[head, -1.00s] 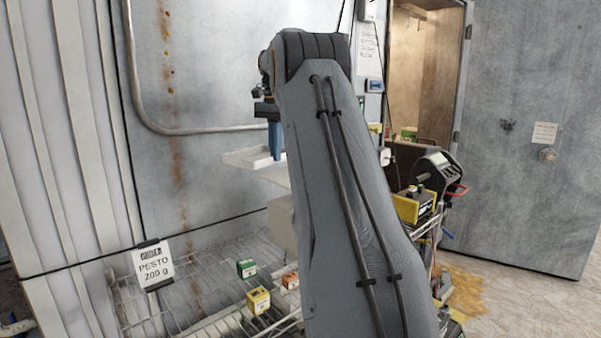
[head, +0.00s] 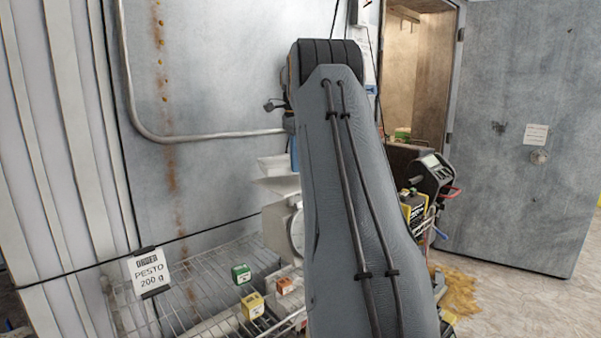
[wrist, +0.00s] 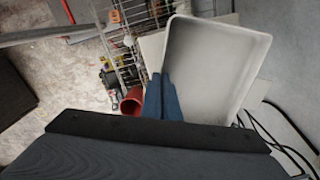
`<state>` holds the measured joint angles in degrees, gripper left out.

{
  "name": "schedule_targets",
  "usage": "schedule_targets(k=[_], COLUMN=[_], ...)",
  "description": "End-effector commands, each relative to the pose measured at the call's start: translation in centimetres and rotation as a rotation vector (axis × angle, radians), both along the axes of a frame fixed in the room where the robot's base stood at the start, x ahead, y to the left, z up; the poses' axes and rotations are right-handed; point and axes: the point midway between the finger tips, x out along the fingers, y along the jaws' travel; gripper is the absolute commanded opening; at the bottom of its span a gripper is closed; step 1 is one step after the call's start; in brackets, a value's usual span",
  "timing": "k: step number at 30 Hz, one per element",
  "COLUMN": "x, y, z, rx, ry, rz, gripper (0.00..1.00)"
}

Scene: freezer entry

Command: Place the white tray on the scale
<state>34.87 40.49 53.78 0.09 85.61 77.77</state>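The white tray (head: 272,167) shows partly in the head view, left of my arm. My gripper (head: 294,155) has blue fingers, mostly hidden behind my arm in that view. In the wrist view the fingers (wrist: 164,97) are together at the near left edge of the tray (wrist: 212,65), which looks empty. The scale (head: 281,228) is a pale body with a round dial and a flat plate on top, partly hidden by my arm. The tray appears just above the scale's plate; I cannot tell whether they touch.
A wire rack (head: 205,285) holds a green box (head: 241,273), a yellow box (head: 252,306) and an orange box (head: 285,286). A dark device with a screen (head: 432,172) stands right of my arm. A red cup-like object (wrist: 132,101) lies below.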

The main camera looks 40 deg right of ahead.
Motion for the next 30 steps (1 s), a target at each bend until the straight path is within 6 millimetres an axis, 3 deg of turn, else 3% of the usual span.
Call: schedule_targets(k=[9, 22, 25, 30], x=[-0.1, 0.0, 0.0, 0.0], y=[0.1, 0.1, 0.1, 0.0], z=[-3.8, -4.5, -4.5, -4.4], rx=[0.002, 0.002, 0.002, 0.001], ry=[0.002, 0.001, 0.001, 0.001], rz=[0.001, 0.001, 0.001, 0.001], gripper=[0.00, 0.00, 0.18, 0.20])
